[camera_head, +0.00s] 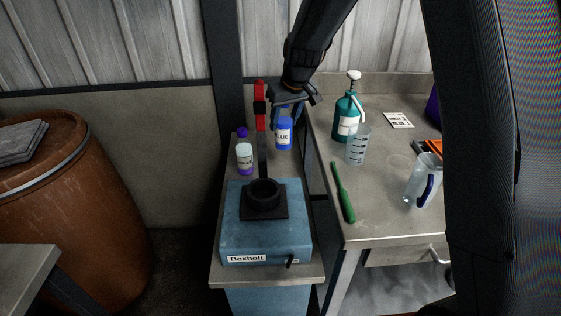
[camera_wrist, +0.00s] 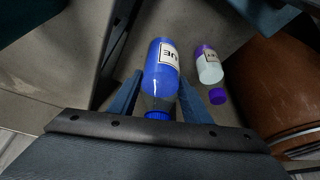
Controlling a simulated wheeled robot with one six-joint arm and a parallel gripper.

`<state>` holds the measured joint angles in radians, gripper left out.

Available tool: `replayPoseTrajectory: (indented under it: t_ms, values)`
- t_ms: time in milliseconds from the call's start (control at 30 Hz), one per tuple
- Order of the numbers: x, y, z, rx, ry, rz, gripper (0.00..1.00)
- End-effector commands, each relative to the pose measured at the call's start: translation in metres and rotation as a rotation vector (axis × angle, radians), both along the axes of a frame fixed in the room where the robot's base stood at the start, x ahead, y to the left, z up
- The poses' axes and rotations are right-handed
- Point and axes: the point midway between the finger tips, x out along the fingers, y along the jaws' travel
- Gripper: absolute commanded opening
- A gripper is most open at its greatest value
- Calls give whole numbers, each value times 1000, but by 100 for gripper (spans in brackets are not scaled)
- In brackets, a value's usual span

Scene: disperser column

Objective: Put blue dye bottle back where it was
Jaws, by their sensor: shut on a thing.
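The blue dye bottle (camera_head: 284,134), with a white label reading "LUE", is at the back of the narrow grey bench, upright, under my arm. My gripper (camera_head: 288,104) comes down on it from above. In the wrist view the blue bottle (camera_wrist: 161,75) lies between the two fingers of my gripper (camera_wrist: 158,98), its blue cap toward the palm. The gripper is shut on it. Whether the bottle's base touches the bench cannot be told.
A white-labelled bottle with a purple cap (camera_head: 244,156) stands left of the blue one. The blue Bexholt machine (camera_head: 265,235) with a red-topped column (camera_head: 260,107) is in front. The right bench holds a teal pump bottle (camera_head: 346,120), beaker (camera_head: 357,146), green tool (camera_head: 343,192) and jug (camera_head: 422,182).

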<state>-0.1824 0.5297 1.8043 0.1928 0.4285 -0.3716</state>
Motion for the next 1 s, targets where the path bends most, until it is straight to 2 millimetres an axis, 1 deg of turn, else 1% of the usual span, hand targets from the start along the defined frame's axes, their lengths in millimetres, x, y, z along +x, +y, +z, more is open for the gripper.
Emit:
replayPoseTrajectory:
  t_ms: [100, 200, 300, 467, 700, 1000]
  values:
    - [-2, 1, -23, -1, 7, 1, 9]
    - [-2, 1, -40, -1, 6, 2, 9]
    - [-1, 1, -51, -1, 4, 1, 9]
    - [-1, 1, -61, 0, 2, 1, 9]
    - [-1, 1, -91, -1, 3, 1, 9]
    - [0, 1, -94, 0, 0, 1, 9]
